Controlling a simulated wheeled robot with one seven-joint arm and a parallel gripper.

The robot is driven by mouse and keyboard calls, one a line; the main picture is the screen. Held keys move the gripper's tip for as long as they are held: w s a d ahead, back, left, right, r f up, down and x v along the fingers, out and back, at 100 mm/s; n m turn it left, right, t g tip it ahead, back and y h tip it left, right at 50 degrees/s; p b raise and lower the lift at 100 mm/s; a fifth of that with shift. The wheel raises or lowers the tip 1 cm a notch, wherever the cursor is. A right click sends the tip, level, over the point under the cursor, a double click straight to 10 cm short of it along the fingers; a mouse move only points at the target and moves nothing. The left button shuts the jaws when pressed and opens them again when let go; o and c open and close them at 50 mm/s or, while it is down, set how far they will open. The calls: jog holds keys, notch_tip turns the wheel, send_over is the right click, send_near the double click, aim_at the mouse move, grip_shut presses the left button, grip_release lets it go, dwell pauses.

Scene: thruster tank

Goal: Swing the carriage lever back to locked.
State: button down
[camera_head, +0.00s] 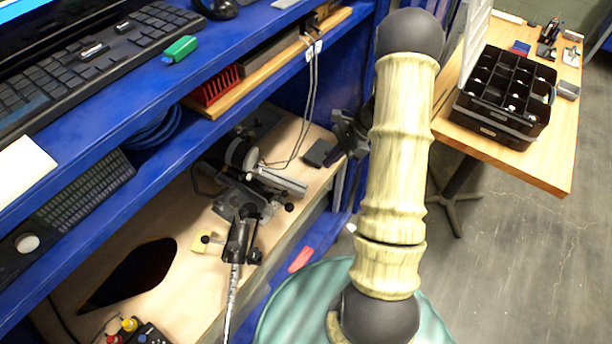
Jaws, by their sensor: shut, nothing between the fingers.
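A dark metal carriage (240,202) stands on the pale board of the lower shelf, left of centre, above a ridged metal rod (232,290). A short lever with a black ball knob (207,238) sticks out at its left, beside a small yellow block. Another black knob (290,207) shows at its right. I cannot tell which of these is the carriage lever, or whether it is locked. My gripper (336,140) is to the right of and above the carriage in the picture, apart from it. It is shut and empty, and partly hidden behind my pale arm.
A blue shelf edge (215,130) runs above the carriage, with a keyboard (90,70) on top. Cables (311,95) hang near my gripper. A small dark box (320,152) lies close by. A wooden table (560,150) with a black compartment tray (485,125) stands at right.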

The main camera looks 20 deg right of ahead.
jog(key=p, duration=0.2)
send_near(276, 192)
jog(key=s+d+f, duration=0.2)
jog(key=d+f, duration=0.2)
jog(key=shift+w+a+f+p, duration=0.1)
jog(key=shift+a+f+p, duration=0.15)
jog(key=shift+a, duration=0.45)
jog(key=shift+a+f+p, duration=0.1)
jog(key=shift+a+p, duration=0.15)
jog(key=shift+a, duration=0.5)
jog(key=shift+w+a+f+p, duration=0.1)
jog(key=shift+a+f+p, duration=0.15)
jog(key=shift+a, duration=0.45)
jog(key=shift+s+a+f+b, duration=0.1)
jog(key=shift+s+b, duration=0.05)
jog(key=shift+b, duration=0.3)
